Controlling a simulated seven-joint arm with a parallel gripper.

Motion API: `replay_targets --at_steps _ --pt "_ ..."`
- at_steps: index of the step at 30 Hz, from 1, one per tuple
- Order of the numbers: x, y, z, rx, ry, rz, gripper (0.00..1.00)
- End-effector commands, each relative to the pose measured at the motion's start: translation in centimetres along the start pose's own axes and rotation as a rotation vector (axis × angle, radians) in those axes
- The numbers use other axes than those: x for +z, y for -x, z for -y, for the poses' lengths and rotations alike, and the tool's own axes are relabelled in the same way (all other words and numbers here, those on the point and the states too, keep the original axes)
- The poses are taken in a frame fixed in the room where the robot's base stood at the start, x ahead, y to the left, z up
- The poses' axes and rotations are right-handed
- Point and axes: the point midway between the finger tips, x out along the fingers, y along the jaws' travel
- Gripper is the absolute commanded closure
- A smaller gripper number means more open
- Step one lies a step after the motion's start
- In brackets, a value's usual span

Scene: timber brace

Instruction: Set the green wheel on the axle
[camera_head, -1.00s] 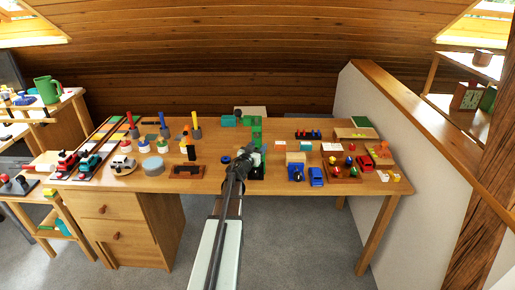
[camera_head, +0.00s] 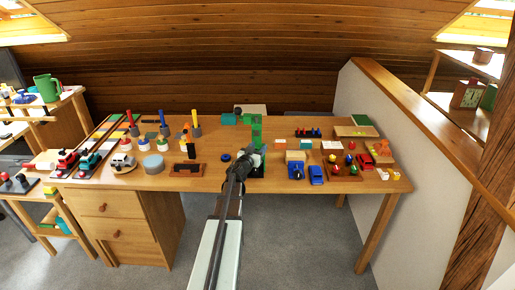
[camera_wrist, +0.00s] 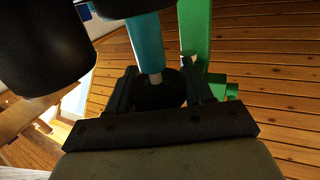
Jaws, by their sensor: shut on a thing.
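My gripper (camera_head: 246,160) is over the front middle of the table, low beside a green upright piece (camera_head: 256,132). In the wrist view, my gripper (camera_wrist: 162,92) has its fingers on either side of a dark round piece (camera_wrist: 158,97) and is shut on it. The piece is in shadow, so I cannot tell whether it is the green wheel. A teal rod (camera_wrist: 147,45) with a pale narrow tip (camera_wrist: 155,79) is in line with it; I cannot tell whether they touch. I cannot make out the axle for sure; my arm hides part of this spot.
A large black cylinder (camera_wrist: 45,45) is close to my gripper in the wrist view. A blue disc (camera_head: 226,157) and a brown tray (camera_head: 187,170) lie to the left on the table. The table is crowded with small toys.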

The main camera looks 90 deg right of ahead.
Motion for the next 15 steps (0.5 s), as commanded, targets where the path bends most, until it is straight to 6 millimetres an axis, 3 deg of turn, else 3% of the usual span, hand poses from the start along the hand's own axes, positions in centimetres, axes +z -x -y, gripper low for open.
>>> replay_targets --at_steps 15 --pt "-0.09 0.01 -0.01 0.000 0.000 -0.001 0.83"
